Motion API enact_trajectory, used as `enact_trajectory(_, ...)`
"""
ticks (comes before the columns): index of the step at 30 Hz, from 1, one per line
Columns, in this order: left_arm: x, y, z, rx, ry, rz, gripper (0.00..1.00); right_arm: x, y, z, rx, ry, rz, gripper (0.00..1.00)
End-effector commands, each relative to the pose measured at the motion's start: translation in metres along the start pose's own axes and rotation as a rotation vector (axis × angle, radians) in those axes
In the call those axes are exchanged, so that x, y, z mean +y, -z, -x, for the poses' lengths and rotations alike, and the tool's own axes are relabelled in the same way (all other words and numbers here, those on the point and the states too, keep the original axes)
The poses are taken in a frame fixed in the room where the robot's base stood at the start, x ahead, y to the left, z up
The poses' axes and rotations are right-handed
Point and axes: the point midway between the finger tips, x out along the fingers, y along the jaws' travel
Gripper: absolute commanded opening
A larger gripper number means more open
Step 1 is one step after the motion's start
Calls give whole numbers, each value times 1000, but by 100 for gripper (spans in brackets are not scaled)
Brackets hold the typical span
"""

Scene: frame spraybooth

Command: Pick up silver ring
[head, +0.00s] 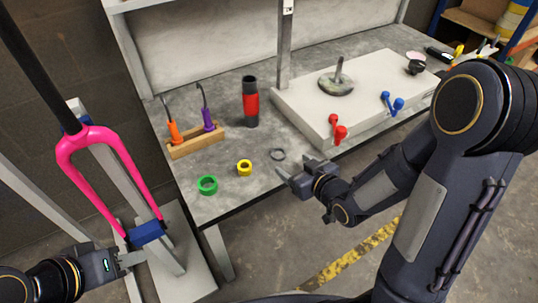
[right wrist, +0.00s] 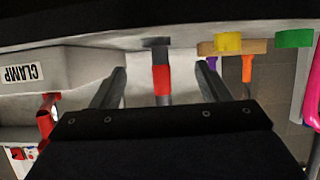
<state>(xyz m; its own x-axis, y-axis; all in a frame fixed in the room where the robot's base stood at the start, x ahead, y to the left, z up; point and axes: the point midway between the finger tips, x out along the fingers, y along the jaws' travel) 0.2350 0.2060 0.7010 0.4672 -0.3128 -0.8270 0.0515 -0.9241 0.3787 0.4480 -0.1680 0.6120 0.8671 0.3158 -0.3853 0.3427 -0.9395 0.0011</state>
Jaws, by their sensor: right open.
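The silver ring (head: 278,154) lies flat on the grey bench top near its front edge, right of the yellow ring (head: 244,168). In the right wrist view, which is upside down, a thin grey edge-on shape (right wrist: 155,42) appears to be this ring, between the fingers in the picture. My right gripper (head: 286,174) is open and empty, just in front of the ring at the bench edge, with its fingers pointing toward it. My left gripper (head: 132,258) is at the lower left, close to a blue block on the pink fork's stand; its jaw state is unclear.
A green ring (head: 207,185) lies left of the yellow one. Behind stand a wooden tool holder (head: 196,143) and a red-black bottle (head: 250,103). A raised white slab (head: 355,95) with red and blue clamps is at right. The pink fork (head: 84,140) stands left of the bench.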

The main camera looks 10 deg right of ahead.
Motion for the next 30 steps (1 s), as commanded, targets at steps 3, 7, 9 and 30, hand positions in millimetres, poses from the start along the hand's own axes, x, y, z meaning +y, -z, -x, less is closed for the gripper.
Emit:
enact_trajectory(3,-1,-1,-2,1,0,0,36,0,0,-14,2,2,2,69)
enact_trajectory(7,-2,-2,-5,1,0,0,36,1,-1,-28,2,1,2,69)
enact_trajectory(9,-4,-4,-8,0,0,0,36,3,-2,-38,2,1,2,69)
enact_trajectory(30,-6,-7,-14,0,0,0,36,6,-2,-73,2,-1,-1,48)
